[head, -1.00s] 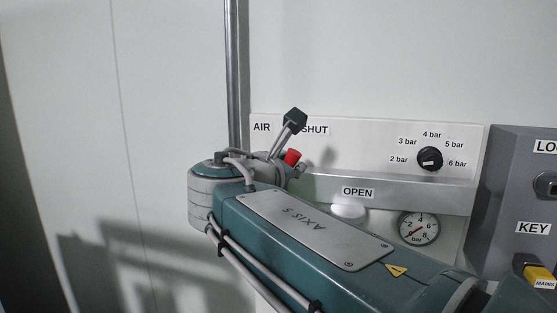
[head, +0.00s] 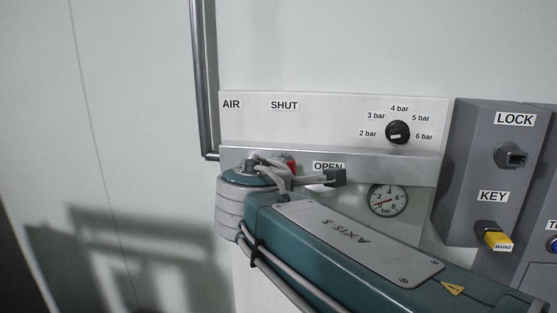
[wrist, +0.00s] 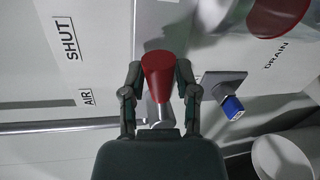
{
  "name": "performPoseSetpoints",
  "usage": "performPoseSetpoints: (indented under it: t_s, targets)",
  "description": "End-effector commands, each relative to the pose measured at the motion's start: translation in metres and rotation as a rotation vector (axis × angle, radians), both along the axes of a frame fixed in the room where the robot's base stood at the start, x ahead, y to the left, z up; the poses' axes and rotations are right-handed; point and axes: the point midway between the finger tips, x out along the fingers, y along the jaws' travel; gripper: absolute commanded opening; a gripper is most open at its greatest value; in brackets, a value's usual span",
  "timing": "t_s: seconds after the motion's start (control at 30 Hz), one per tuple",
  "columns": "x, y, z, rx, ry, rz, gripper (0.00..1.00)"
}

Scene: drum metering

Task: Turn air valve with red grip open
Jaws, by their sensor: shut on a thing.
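The red grip (wrist: 158,66) of the air valve sits between the two dark fingers of my gripper (wrist: 159,80) in the wrist view. The fingers are shut on it from both sides. A pale metal stem shows below the grip. In the head view only a small piece of red (head: 292,167) shows behind my wrist, just left of the OPEN label (head: 328,166). The SHUT label (head: 284,105) is above, clear of my arm. My arm hides most of the valve and its pivot.
The pressure knob (head: 398,132) and gauge (head: 387,201) are to the right on the panel. The grey LOCK and KEY box (head: 492,160) stands farther right. In the wrist view, a second red handle (wrist: 279,14) is by the DRAIN label, and a blue-tipped fitting (wrist: 233,108) is nearby.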

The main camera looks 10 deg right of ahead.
Motion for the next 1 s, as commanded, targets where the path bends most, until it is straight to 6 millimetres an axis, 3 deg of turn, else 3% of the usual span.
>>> performPoseSetpoints:
  t_s: [0.4,0.97,1.0]
  targets:
    - [0.0,-0.002,-0.017,0.179,-0.053,-0.001,0.0]
    - [0.0,-0.001,-0.021,0.208,-0.059,-0.002,0.0]
    - [0.0,-0.001,-0.021,0.208,-0.058,-0.002,0.53]
